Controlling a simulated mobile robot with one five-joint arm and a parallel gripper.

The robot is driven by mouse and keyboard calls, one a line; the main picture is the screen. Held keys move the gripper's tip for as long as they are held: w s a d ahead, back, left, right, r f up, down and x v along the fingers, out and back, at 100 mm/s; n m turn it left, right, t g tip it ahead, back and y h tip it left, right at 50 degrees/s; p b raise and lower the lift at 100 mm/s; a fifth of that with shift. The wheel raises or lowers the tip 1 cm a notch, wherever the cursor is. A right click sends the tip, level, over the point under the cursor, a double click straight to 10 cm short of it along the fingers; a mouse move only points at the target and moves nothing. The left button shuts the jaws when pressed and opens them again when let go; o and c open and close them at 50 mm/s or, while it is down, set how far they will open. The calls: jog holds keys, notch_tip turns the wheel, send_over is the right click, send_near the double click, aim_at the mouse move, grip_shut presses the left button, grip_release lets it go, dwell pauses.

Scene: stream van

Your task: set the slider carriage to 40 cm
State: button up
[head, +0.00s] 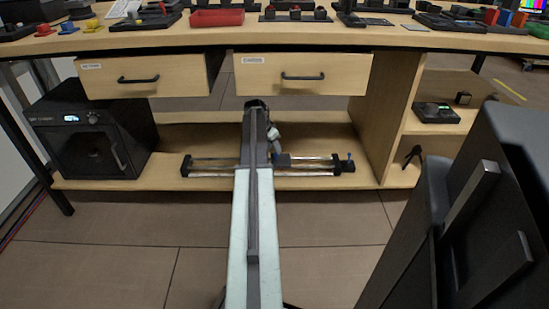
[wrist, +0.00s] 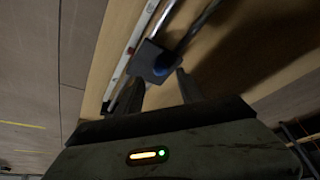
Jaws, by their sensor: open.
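The slider (head: 230,165) lies along the lower shelf under the bench, two metal rails between dark end blocks. Its dark carriage (head: 283,160) sits right of the rail's middle. In the wrist view the carriage (wrist: 149,60) has a round blue knob (wrist: 164,64) on top. A pale scale strip (wrist: 143,38) runs beside the rails; its marks are too small to read. My gripper (head: 274,146) is beside the carriage, partly hidden by my arm. In the wrist view my gripper (wrist: 160,85) is open, its fingers on either side of the knob, with no clear grip on it.
Two closed drawers (head: 140,78) (head: 300,75) hang above the shelf. A black box-like machine (head: 92,135) stands at the left. A wooden side panel (head: 385,115) and a small shelf unit (head: 440,125) bound the right. Various items, including a red tray (head: 217,17), stand on the benchtop.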

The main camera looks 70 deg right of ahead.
aim_at(276, 155)
jog(key=b+x, duration=0.2)
jog(key=x, duration=0.2)
jog(key=shift+f+b, duration=0.25)
jog(key=shift+b, duration=0.1)
jog(key=shift+r, duration=0.15)
jog(key=shift+c, duration=0.4)
grip_shut()
jog(key=shift+s+a, duration=0.1)
jog(key=shift+s, duration=0.05)
dwell(0.3)
